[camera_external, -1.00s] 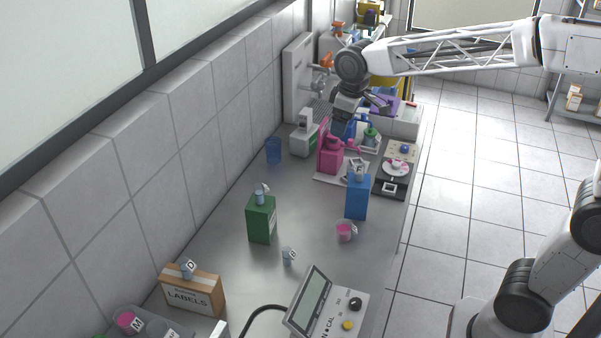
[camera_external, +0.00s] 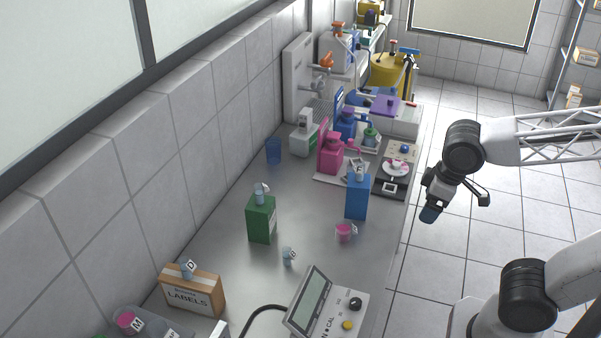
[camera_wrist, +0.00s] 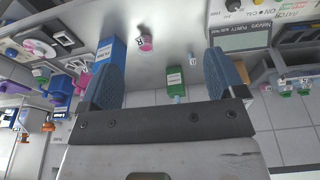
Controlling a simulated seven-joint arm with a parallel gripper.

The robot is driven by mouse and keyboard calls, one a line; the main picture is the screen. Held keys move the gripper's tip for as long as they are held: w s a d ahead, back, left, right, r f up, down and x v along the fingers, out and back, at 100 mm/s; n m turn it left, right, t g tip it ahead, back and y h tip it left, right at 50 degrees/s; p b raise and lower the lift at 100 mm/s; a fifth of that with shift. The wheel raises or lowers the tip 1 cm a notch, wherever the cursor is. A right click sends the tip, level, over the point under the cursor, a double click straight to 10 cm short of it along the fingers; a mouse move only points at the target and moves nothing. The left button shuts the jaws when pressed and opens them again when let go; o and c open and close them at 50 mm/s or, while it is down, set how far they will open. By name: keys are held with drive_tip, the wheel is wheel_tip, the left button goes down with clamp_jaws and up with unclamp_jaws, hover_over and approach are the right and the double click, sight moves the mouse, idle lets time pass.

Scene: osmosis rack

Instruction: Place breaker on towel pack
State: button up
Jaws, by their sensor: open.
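Several small labelled beakers show in the external view, and I cannot tell which one the task means. A pink-filled beaker (camera_external: 344,233) stands in front of a tall blue box (camera_external: 356,201). A pale blue beaker (camera_external: 288,257) stands on the bench. Others sit on the blue box, the green box (camera_external: 261,222) and the cardboard LABELS box (camera_external: 192,292). No pack is legibly marked as towels. My gripper (camera_external: 456,208) is open and empty, right of the bench over the floor. In the wrist view, the pink beaker (camera_wrist: 145,44) and green box (camera_wrist: 175,82) appear between the fingers.
A display unit with knobs (camera_external: 327,307) stands at the front of the bench. A blue cup (camera_external: 273,151) is near the wall. The middle of the bench (camera_external: 310,205) is mostly clear.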

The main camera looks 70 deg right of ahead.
drive_tip(key=shift+s+a+f, duration=0.2)
drive_tip(key=shift+s+f, duration=0.15)
drive_tip(key=shift+s, duration=0.25)
drive_tip(key=shift+s+a+f, duration=0.15)
drive_tip(key=shift+s+f, duration=0.2)
drive_tip(key=shift+s, duration=0.25)
idle(0.5)
